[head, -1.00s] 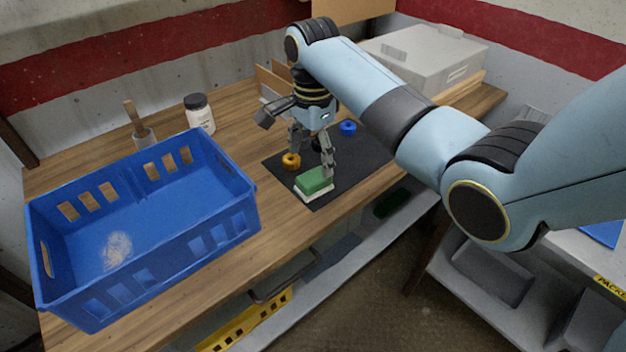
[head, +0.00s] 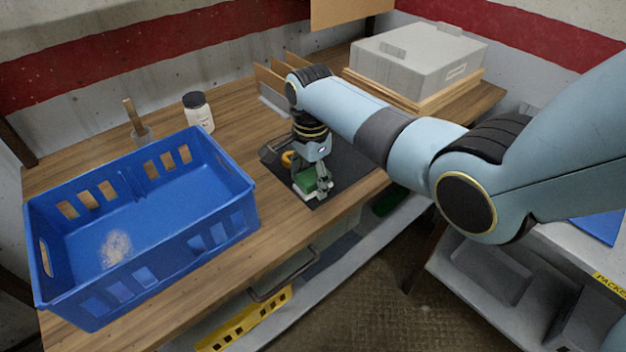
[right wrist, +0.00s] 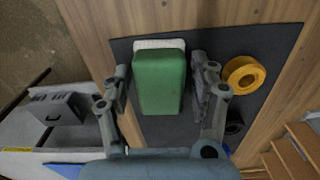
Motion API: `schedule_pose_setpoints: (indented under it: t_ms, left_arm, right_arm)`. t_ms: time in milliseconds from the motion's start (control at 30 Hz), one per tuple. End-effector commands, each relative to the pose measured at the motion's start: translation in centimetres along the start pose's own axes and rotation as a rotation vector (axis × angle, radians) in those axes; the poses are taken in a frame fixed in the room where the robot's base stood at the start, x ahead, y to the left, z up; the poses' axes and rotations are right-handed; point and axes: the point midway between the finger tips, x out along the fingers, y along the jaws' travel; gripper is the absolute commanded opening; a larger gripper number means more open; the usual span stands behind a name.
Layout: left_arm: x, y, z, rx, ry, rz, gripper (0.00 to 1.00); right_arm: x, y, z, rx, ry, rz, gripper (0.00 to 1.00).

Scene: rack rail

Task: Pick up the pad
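The pad is a green block with a white layer under it. It lies on the dark mat near the table's front edge, and in the head view the pad (head: 309,181) is partly hidden by my right gripper (head: 312,190). In the right wrist view the pad (right wrist: 159,82) sits between the two fingers of my right gripper (right wrist: 160,85). My left gripper is not in view.
An orange ring (right wrist: 244,75) and a dark ring (right wrist: 234,122) lie on the mat (right wrist: 260,110) right of the fingers. A blue crate (head: 140,215) stands at the left. A white jar (head: 199,113) and a grey box (head: 418,58) stand farther back.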

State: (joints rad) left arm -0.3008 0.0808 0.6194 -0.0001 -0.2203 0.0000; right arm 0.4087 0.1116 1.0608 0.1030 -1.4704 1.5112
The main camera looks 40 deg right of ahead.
Motion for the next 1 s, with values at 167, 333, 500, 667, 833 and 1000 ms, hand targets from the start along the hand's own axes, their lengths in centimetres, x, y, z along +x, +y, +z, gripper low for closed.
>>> schedule_pose_setpoints:
  t_ms: [167,333,500,667,833,1000]
  left_arm:
    - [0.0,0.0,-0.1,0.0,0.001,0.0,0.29]
    - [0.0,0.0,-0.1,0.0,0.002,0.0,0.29]
    - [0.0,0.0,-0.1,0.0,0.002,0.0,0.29]
    - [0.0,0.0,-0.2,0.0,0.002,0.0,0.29]
    - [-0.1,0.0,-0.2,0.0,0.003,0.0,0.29]
    - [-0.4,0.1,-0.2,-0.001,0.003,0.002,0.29]
  right_arm:
    - [0.0,0.0,0.0,0.0,0.0,0.0,0.34]
    - [0.0,0.0,0.0,0.0,0.0,0.0,0.15]
    - [0.0,0.0,0.0,0.0,0.0,0.0,0.15]
    - [-0.5,0.0,0.0,0.0,0.0,0.0,0.15]
    - [-2.5,-0.1,-0.1,0.0,0.001,-0.002,0.15]
    - [-5.2,1.6,-1.4,0.001,0.005,0.0,0.15]
